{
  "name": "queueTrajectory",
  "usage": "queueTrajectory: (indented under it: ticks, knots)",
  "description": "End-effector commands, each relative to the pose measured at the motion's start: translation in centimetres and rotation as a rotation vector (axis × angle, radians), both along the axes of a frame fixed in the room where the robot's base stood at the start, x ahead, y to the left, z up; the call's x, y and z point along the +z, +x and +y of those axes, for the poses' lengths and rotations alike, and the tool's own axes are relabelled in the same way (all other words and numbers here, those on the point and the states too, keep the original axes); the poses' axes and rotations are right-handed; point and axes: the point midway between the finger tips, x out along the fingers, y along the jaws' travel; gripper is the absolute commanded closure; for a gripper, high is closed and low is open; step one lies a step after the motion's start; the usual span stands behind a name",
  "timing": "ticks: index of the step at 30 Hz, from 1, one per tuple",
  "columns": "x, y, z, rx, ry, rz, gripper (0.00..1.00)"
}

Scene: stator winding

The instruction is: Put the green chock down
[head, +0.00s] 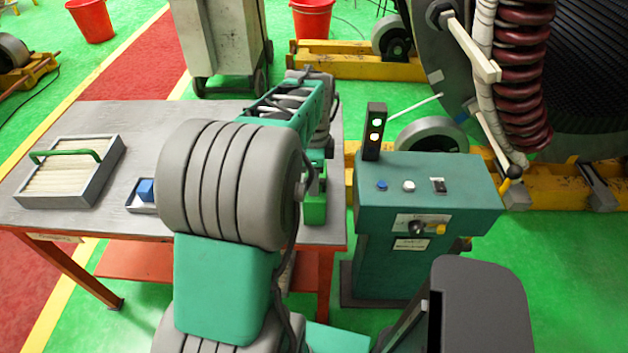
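The green chock (315,209) is a bright green block at the right end of the grey workbench, near its front edge. My gripper (316,185) points down right above it, with its fingers at the chock's upper part, and looks shut on it. My arm's large grey joint hides the left side of the fingers and part of the chock. I cannot tell whether the chock's underside touches the bench top (85,212).
A grey tray with pale strips and a green handle (70,155) is on the bench's left. A teal control cabinet (425,215) with a signal light (375,130) stands close right of the gripper.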

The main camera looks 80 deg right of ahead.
Motion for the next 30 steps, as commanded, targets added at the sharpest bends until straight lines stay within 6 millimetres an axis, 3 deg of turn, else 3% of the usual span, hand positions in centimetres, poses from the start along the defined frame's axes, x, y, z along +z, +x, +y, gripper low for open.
queueTrajectory:
  ticks: [12,20,23,26,27,29,30]
  knots:
    - [9.6,0.0,-0.1,0.000,-0.003,-0.001,0.62]
    - [11.2,0.7,0.2,0.033,-0.004,0.000,0.62]
    - [11.2,4.6,1.6,0.214,-0.025,-0.003,0.62]
    - [11.0,11.3,5.1,0.572,-0.066,-0.007,0.62]
    - [10.8,14.2,7.3,0.748,-0.086,-0.009,0.62]
    - [10.4,18.1,11.1,1.022,-0.123,-0.012,0.62]
    - [10.1,20.4,13.9,1.209,-0.147,-0.016,0.62]
